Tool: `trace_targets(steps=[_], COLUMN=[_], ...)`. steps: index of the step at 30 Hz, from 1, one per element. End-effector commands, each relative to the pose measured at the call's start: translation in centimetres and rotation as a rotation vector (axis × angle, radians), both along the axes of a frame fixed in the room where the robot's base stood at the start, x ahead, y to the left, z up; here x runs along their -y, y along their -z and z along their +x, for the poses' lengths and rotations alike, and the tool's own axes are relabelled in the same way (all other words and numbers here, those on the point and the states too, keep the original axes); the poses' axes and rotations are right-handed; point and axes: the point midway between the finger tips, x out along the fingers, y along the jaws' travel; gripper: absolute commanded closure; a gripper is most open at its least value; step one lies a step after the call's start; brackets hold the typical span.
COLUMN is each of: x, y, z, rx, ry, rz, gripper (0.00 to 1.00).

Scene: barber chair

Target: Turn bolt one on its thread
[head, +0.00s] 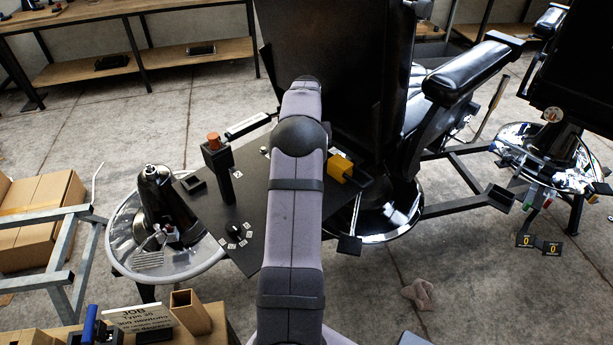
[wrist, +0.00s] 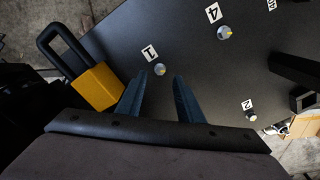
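Bolt one (wrist: 159,69) is a small, round, silvery head on the black plate (wrist: 190,60), beside the white label "1" (wrist: 149,52) in the wrist view. My gripper (wrist: 158,84) shows there as two dark blue fingers spread apart, with nothing between them. The bolt appears between and slightly beyond the fingertips. I cannot tell the height of the fingers above the plate. In the head view my grey arm (head: 296,215) crosses the plate (head: 258,222) and hides my gripper and bolt one.
A bolt (wrist: 224,32) sits by label "4", another (wrist: 251,115) by label "2". A yellow block (wrist: 97,87) with a black loop is left of the fingers; it also shows in the head view (head: 340,167). An orange-topped black post (head: 217,165) stands on the plate.

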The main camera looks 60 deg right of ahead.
Motion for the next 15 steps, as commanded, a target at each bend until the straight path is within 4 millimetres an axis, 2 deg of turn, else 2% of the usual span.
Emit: trace_targets(steps=[7, 15], x=[0.0, 0.0], y=[-2.7, -3.4], z=[0.0, 0.0], rx=[0.002, 0.001], ry=[0.0, 0.0], rz=[-0.002, -0.001], gripper=[0.66, 0.66])
